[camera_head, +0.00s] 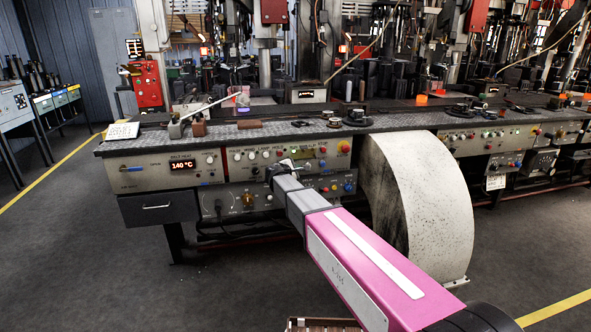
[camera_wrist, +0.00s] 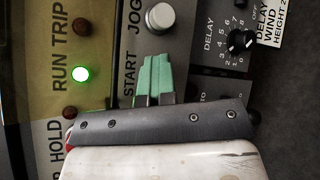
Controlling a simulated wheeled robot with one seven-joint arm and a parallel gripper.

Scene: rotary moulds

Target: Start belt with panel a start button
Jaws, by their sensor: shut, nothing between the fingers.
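My gripper (camera_wrist: 154,62) is shut, its green fingers together and empty, right in front of the control panel (camera_wrist: 115,20). The fingertips lie beside the START label (camera_wrist: 130,76), and the start button itself is hidden behind them. Whether they touch it I cannot tell. A green lamp (camera_wrist: 81,73) by the RUN label is lit. In the head view my arm reaches from the lower right to the bench-front panel (camera_head: 245,158); the fingertips are too small to make out there.
A pale JOG button (camera_wrist: 159,17) sits just past the fingertips, with a black DELAY knob (camera_wrist: 241,41) to the right. A large grey curved housing (camera_head: 425,190) stands close right of my arm. Open floor (camera_head: 90,270) lies at left.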

